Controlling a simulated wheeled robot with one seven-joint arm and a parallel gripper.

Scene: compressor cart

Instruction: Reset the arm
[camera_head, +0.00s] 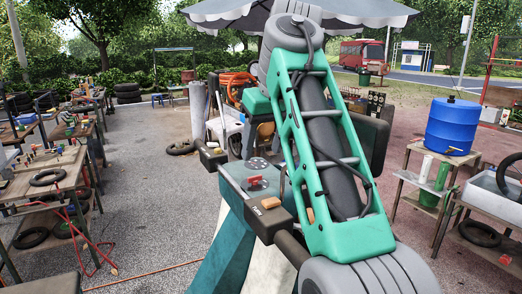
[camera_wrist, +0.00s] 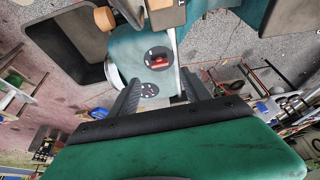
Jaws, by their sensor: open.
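My arm, green and grey, rises in front of my body and fills the middle of the head view. Its upper end is bent over near the parasol. My gripper (camera_wrist: 160,86) shows in the wrist view as two dark grey fingers set apart on a black and green palm. The fingers are open, with nothing held between them. In the head view the fingers are hidden behind the arm.
A blue barrel (camera_head: 453,125) stands on a wooden table at the right, near a tyre (camera_head: 480,234). Workbenches with tools and a tyre (camera_head: 47,177) line the left. An orange hose (camera_head: 236,82) is behind my arm. A grey parasol (camera_head: 225,12) hangs overhead.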

